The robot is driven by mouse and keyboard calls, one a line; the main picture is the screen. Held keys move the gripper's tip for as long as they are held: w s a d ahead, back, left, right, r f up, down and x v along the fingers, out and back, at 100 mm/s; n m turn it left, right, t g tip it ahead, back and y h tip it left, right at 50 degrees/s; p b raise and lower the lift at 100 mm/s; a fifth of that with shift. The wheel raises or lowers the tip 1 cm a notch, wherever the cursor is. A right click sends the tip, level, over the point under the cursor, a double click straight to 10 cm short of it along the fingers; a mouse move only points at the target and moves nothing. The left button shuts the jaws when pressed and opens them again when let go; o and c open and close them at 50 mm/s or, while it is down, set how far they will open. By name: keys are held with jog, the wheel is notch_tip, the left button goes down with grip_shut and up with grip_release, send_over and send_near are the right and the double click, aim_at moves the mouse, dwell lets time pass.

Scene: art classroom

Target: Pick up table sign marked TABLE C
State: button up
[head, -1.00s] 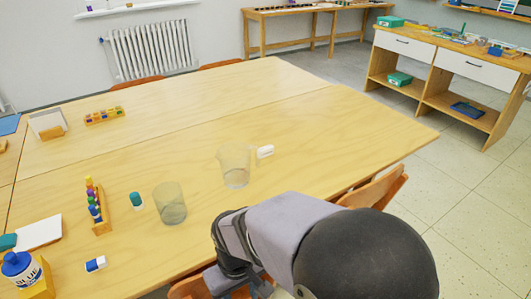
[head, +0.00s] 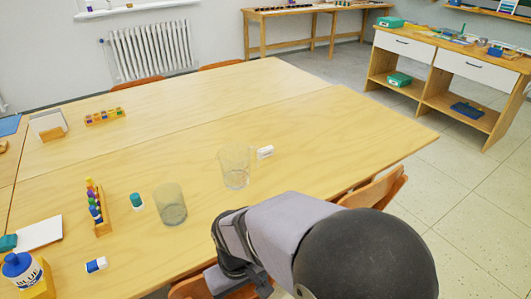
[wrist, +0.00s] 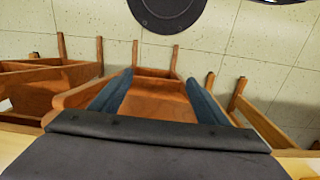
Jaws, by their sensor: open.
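No sign whose lettering reads TABLE C can be made out in either view. A pale upright card in a wooden stand (head: 48,125) is at the table's far left in the head view; no marking on it is legible. My gripper (wrist: 157,85) shows in the wrist view, with two blue-grey fingers spread apart and nothing between them. It points down toward a wooden chair (wrist: 157,95) and the floor beside the table edge. In the head view my arm is at the bottom right, and the gripper's fingers are not clearly visible.
On the table (head: 300,130) stand two clear beakers (head: 235,168) (head: 170,205), a white eraser (head: 265,153), a peg rack (head: 97,208), a teal-capped item (head: 136,201), a blue-white block (head: 96,265) and a BLUE bottle (head: 22,272). The table's far middle is clear.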

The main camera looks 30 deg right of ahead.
jog(key=s+d+r+m+g+h+p, duration=0.1)
jog(key=s+d+r+m+p, duration=0.1)
jog(key=d+r+m+p, duration=0.45)
jog(key=w+d+r+m+t+h, duration=0.15)
jog(key=w+d+r, duration=0.25)
jog(key=w, duration=0.4)
jog(key=w+d+r+m+t+h, duration=0.1)
jog(key=w+d+r+m+t, duration=0.15)
jog(key=w+d, duration=0.45)
jog(key=w+d+r+m+t+h, duration=0.1)
jog(key=w+d+r+t, duration=0.2)
jog(key=w, duration=0.7)
jog(key=n+t+b, duration=0.2)
jog(key=n+t, duration=0.3)
send_near(267, 150)
notch_tip(267, 150, up, 4)
jog(key=d, duration=0.2)
jog(key=f+n+t+y, duration=0.1)
jog(key=f+n, duration=0.1)
jog(key=d+f+n+y+b, duration=0.1)
jog(key=f+n+y, duration=0.1)
jog(key=w+d+f+n+t+y+b, duration=0.1)
jog(key=f+n, duration=0.1)
jog(key=shift+w+f+t, duration=0.15)
jog(key=shift+f+t, duration=0.05)
jog(key=shift+t, duration=0.1)
jog(key=shift+a+f+n+y, duration=0.2)
jog(key=shift+f+n+y, duration=0.1)
jog(key=shift+n+y, duration=0.05)
